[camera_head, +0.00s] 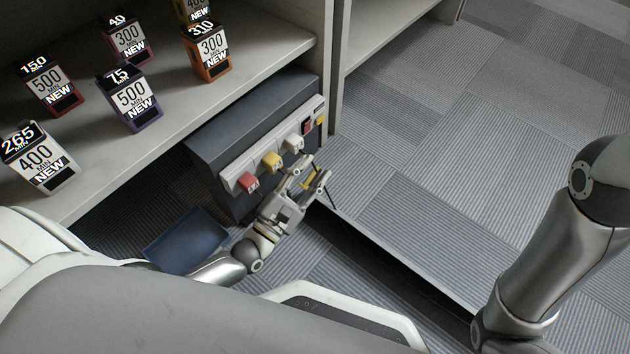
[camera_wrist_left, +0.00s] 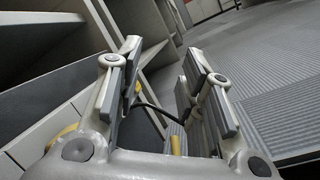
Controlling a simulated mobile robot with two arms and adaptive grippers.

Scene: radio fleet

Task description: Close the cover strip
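A dark grey box (camera_head: 255,115) stands under the shelf. A pale strip (camera_head: 238,180) runs along its front, with a red block (camera_head: 249,183), a yellow block (camera_head: 272,161) and a white block (camera_head: 293,143) on it. I cannot tell whether this strip is the cover strip or whether a cover stands open. My left gripper (camera_head: 312,178) is in front of the strip's right half. In the left wrist view its two fingers (camera_wrist_left: 155,85) are apart with nothing clamped. A thin dark curved piece (camera_wrist_left: 152,108) shows between them. My right gripper is out of view.
A shelf (camera_head: 200,105) above the box holds several small labelled cartons, such as a purple one (camera_head: 131,100) and an orange one (camera_head: 207,52). A dark blue panel or tray (camera_head: 187,241) lies low at the left. Carpeted floor (camera_head: 450,160) at the right is clear.

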